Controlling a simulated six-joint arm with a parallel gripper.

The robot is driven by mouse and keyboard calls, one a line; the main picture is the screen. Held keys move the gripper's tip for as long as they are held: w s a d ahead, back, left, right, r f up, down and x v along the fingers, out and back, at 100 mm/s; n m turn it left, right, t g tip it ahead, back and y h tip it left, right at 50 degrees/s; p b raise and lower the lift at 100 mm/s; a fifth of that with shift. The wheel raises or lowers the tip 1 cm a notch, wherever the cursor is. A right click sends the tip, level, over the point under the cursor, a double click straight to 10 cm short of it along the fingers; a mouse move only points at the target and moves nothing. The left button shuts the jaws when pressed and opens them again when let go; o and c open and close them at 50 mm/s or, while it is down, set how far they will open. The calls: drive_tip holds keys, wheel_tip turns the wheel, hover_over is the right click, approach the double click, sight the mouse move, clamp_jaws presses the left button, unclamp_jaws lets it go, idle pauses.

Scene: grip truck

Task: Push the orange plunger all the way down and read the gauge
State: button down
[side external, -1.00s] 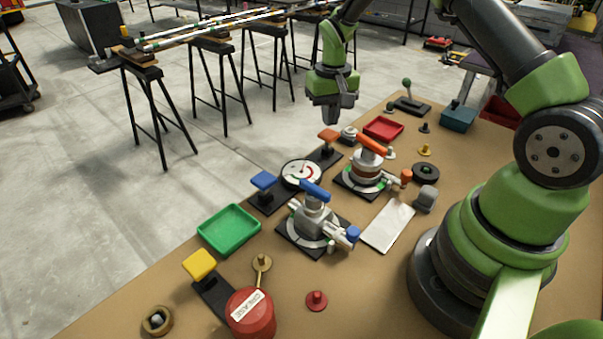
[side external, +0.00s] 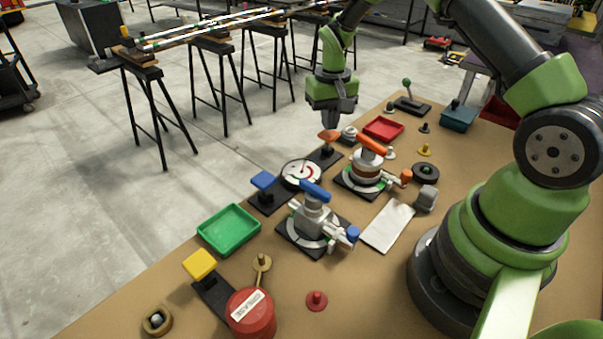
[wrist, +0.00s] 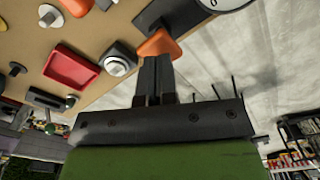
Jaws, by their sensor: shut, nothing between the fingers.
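The orange plunger (side external: 329,137) has a flat orange cap on a dark stem and black base, at the far edge of the bench. My gripper (side external: 331,123) is shut and empty, pointing down right at the plunger's cap. In the wrist view the fingertips (wrist: 156,60) overlap the edge of the orange cap (wrist: 157,43); they seem to touch it, but I cannot be sure. The round white gauge (side external: 301,174) lies just left of the plunger, with red on its dial; its reading is too small to tell. Only its edge (wrist: 222,4) shows in the wrist view.
A blue plunger (side external: 263,180) and a yellow one (side external: 199,263) stand along the same edge. A valve with an orange handle (side external: 371,145) and one with a blue handle (side external: 315,191) stand nearby. A red tray (side external: 383,129) is to the right, a green tray (side external: 229,230) to the left.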

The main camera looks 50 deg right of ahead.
drive_tip(key=shift+f, duration=1.85)
drive_tip(key=shift+r, duration=2.35)
drive_tip(key=shift+r, duration=2.5)
